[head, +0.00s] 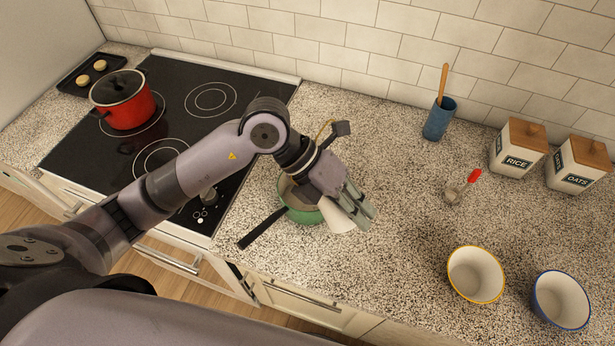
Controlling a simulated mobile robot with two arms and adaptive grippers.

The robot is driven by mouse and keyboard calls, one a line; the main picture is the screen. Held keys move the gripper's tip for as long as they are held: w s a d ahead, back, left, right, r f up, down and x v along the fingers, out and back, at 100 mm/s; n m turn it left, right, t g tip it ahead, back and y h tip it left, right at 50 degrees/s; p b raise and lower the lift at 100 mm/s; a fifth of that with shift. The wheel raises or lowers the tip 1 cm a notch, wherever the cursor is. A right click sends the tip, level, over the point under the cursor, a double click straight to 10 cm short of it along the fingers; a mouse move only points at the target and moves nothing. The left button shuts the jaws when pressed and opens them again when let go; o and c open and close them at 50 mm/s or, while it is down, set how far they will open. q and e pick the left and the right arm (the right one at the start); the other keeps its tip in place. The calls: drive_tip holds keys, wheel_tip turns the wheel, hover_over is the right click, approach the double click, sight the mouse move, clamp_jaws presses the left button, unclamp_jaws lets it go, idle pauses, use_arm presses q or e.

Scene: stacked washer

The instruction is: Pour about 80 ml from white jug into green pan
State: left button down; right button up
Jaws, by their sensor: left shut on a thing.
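The green pan (299,214) sits on the speckled counter right of the hob, its black handle (262,229) pointing to the lower left. My left gripper (358,207) is over the pan's right side and hides part of it. It is shut on a white thing, which appears to be the white jug (342,219). Only a small part of the jug shows below the fingers, by the pan's right rim. The jug's tilt, its mouth and any liquid are hidden. My right gripper is not in view.
A red pot (127,106) stands on the black hob (185,75), with a dark tray (70,88) behind it. A blue holder (438,120), canisters (517,150) (578,165), a red-handled tool (463,187) and two bowls (475,274) (560,299) are on the right. Counter between is clear.

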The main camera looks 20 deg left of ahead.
use_arm(q)
drive_tip(key=shift+w+a+r+g+h, duration=0.1)
drive_tip(key=shift+r+g+h, duration=0.05)
drive_tip(key=shift+r+h, duration=0.2)
drive_tip(key=shift+w+a+r+g+h, duration=0.15)
drive_tip(key=shift+r+h, duration=0.1)
drive_tip(key=shift+r, duration=0.2)
drive_tip(key=shift+s, duration=0.1)
drive_tip(key=shift+w+a+r+n+g+h+b, duration=0.15)
drive_tip(key=shift+w+a+r+n+g+h, duration=0.15)
drive_tip(key=shift+r+h, duration=0.25)
drive_tip(key=shift+w+a+r+n+g+h+b, duration=0.2)
drive_tip(key=shift+a+r+g+h, duration=0.1)
drive_tip(key=shift+r+h, duration=0.2)
idle(1.5)
drive_tip(key=shift+s, duration=0.1)
